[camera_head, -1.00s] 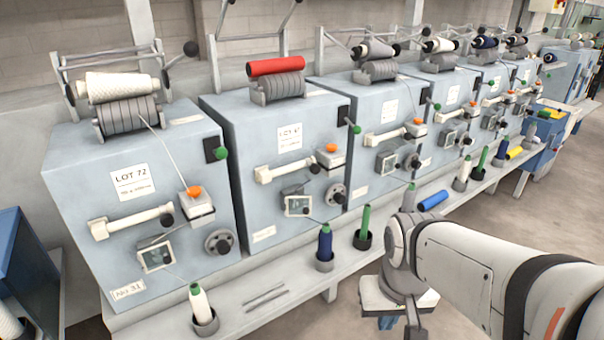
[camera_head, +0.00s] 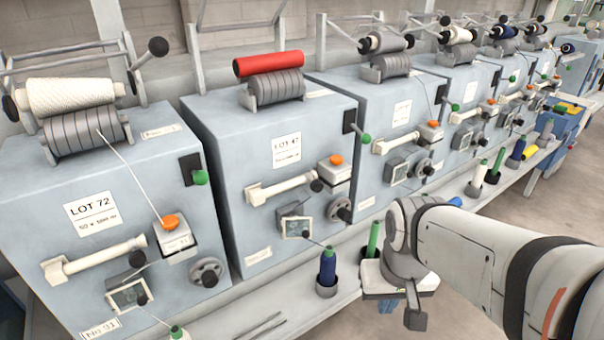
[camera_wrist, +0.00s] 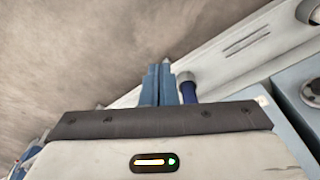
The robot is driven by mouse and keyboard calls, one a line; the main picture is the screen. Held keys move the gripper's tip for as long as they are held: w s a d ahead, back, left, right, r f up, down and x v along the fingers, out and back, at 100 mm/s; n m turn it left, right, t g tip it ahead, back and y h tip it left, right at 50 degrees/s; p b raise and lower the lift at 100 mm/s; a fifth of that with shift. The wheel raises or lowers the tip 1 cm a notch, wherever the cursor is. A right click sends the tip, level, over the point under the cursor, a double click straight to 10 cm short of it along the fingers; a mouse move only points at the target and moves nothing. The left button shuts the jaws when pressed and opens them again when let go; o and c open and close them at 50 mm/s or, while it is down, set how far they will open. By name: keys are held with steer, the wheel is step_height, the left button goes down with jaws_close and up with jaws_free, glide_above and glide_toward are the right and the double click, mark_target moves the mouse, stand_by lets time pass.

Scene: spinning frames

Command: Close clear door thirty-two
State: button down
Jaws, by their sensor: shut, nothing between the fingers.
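The grey-blue machine with the red roll is second from the left, beside the one marked No. 31; its own number plate (camera_head: 258,256) is too small to read. On its lower front is a small clear door (camera_head: 296,228) in a pale frame, with a dark knob. It seems to stand out from the dark housing behind it, but I cannot tell its angle. My gripper (camera_head: 388,306) hangs low, right of this door and apart from it, pointing down over the shelf edge. In the wrist view its blue fingers (camera_wrist: 160,72) are together and empty.
A long white shelf (camera_wrist: 215,60) runs below the machines. An orange-topped unit (camera_head: 336,160) and handwheel (camera_head: 340,210) are near the door. The floor to the right is clear.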

mark_target(298, 232)
steer(key=shift+w, duration=0.1)
steer(key=w+a+r+m+t+p, duration=0.1)
steer(key=w+a+r+p, duration=0.2)
steer(key=w+a, duration=0.4)
steer(key=w+a+r+m+t+p, duration=0.1)
steer(key=w+a+r+p, duration=0.25)
steer(key=w+a, duration=0.35)
steer(key=w+b+x, duration=0.2)
steer(key=x, duration=0.9)
steer(key=shift+w+r+h+b, duration=0.25)
steer(key=shift+r+h+b, duration=0.05)
steer(key=shift+b, duration=0.05)
